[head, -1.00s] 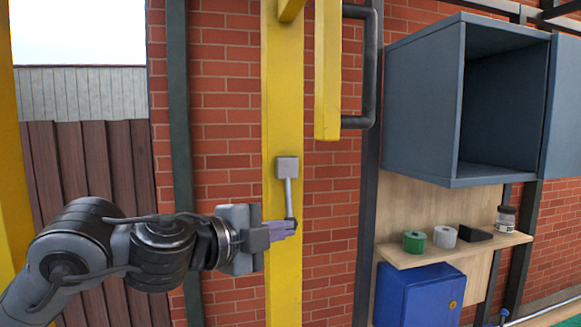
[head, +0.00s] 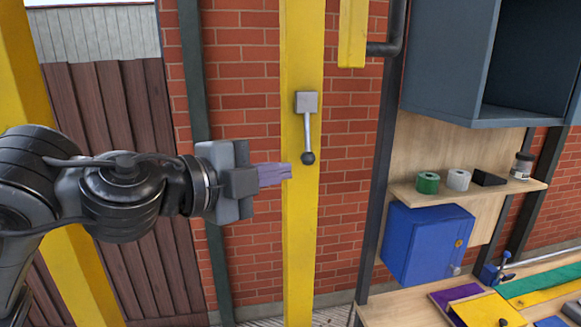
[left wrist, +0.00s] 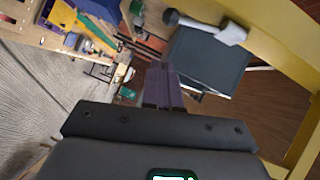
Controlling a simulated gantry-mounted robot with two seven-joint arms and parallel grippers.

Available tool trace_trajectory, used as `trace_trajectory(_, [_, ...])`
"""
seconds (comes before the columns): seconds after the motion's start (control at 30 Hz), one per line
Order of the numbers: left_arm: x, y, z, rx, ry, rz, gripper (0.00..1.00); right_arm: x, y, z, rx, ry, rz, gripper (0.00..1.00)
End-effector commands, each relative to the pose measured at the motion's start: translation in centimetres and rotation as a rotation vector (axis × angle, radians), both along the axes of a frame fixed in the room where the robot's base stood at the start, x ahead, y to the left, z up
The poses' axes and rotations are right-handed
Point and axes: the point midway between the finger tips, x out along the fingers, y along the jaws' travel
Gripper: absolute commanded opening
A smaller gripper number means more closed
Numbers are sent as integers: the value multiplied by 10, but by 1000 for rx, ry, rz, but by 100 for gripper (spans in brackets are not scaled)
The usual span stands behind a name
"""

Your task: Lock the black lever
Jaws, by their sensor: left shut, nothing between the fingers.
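The black lever is a thin grey rod with a black ball knob (head: 308,158), hanging almost straight down from a square grey mount (head: 306,102) on the yellow post (head: 301,230). In the left wrist view its black knob (left wrist: 171,17) and pale mount (left wrist: 232,32) show at the top, beyond the fingers. My left gripper (head: 288,171) is shut and empty, with its purple fingers pointing right. In the head view its tips lie just left of and slightly below the knob, with a small gap. The fingers also show in the left wrist view (left wrist: 163,85). My right gripper is not in view.
A brick wall (head: 345,190) stands behind the post. A yellow beam end (head: 352,35) hangs to the upper right. Further right are a grey open cabinet (head: 445,60), a shelf with green tape (head: 428,183), and a blue box (head: 425,245). Space right of the lever is clear.

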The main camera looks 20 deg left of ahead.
Motion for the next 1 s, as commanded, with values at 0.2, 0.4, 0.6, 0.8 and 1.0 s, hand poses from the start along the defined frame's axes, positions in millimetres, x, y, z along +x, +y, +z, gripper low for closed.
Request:
trace_trajectory(0.2, [-32,14,3,0,-3,0,0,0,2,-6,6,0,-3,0])
trace_trajectory(0.4, [-45,19,6,-1,-2,0,0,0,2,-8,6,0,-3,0])
trace_trajectory(0.6, [-48,20,6,0,-1,0,0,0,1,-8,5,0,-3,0])
trace_trajectory(0.8, [-48,20,6,-1,-1,-1,0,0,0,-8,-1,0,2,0])
trace_trajectory(1.0, [-45,20,1,0,10,-1,0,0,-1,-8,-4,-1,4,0])
